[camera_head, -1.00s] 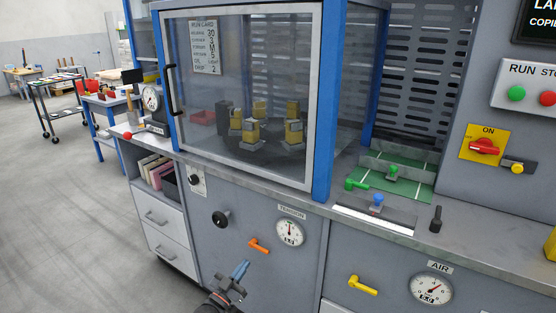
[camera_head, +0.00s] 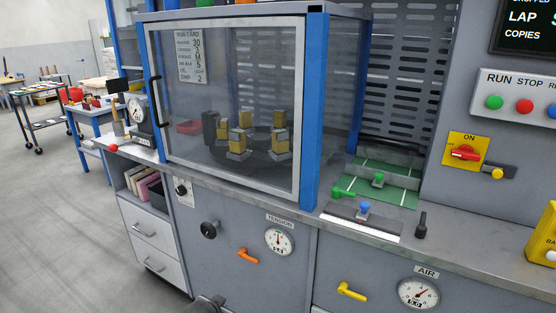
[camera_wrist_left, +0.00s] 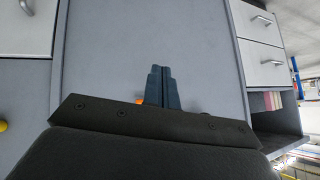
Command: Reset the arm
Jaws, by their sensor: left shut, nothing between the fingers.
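My left gripper (camera_wrist_left: 164,88) shows in the left wrist view with its two blue-grey fingers together and nothing between them. It faces the plain grey cabinet front (camera_wrist_left: 110,50). A bit of orange, likely the orange lever, shows just beside the fingers. In the head view only a dark part of my arm shows at the bottom edge, and the fingers are out of the picture. The orange lever (camera_head: 247,256) sits on the cabinet front beside the TENSION gauge (camera_head: 279,242). My right gripper is not in view.
A glass-doored cabinet (camera_head: 301,110) with a black handle stands on the counter. A black knob (camera_head: 209,229), a yellow lever (camera_head: 351,292) and the AIR gauge (camera_head: 418,293) stick out of the front. White drawers (camera_head: 152,228) are at the left. The floor (camera_head: 60,220) further left is clear.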

